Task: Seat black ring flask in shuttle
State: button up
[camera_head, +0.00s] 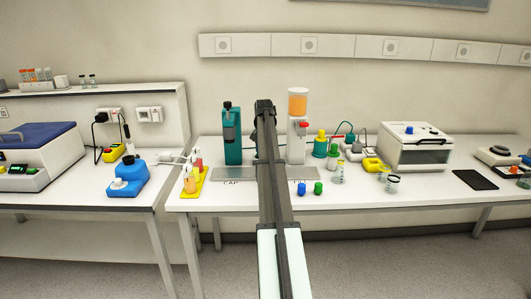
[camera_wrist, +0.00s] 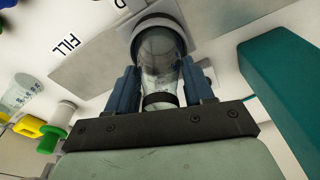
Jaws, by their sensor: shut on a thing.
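The black ring flask (camera_wrist: 161,60) is clear glass with a black band near the end closest to me. My gripper (camera_wrist: 160,88) is shut on it, with one blue-grey finger on each side. The flask's far end meets a round grey-and-white holder (camera_wrist: 141,24), which looks like the shuttle, over the grey plate (camera_wrist: 98,55). I cannot tell whether the flask is inside the holder or only above it. In the head view my gripper (camera_head: 264,106) is above the grey plate (camera_head: 232,174), and my arm hides the flask and the plate's middle.
A teal unit (camera_head: 232,140) stands left of my gripper, and a white dispenser with an orange tank (camera_head: 298,103) stands right. "CAP" and "FILL" mark the plate. Blue (camera_head: 318,187) and green (camera_head: 303,188) caps lie in front. Another flask (camera_head: 393,184) stands farther right.

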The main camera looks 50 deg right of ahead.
jog(key=shift+f, duration=0.25)
jog(key=o, duration=1.1)
jog(key=shift+r, duration=0.1)
jog(key=r, duration=0.4)
jog(key=a+r, duration=0.1)
jog(key=r, duration=0.8)
jog(key=shift+s+a+r, duration=0.3)
jog(key=shift+s, duration=0.05)
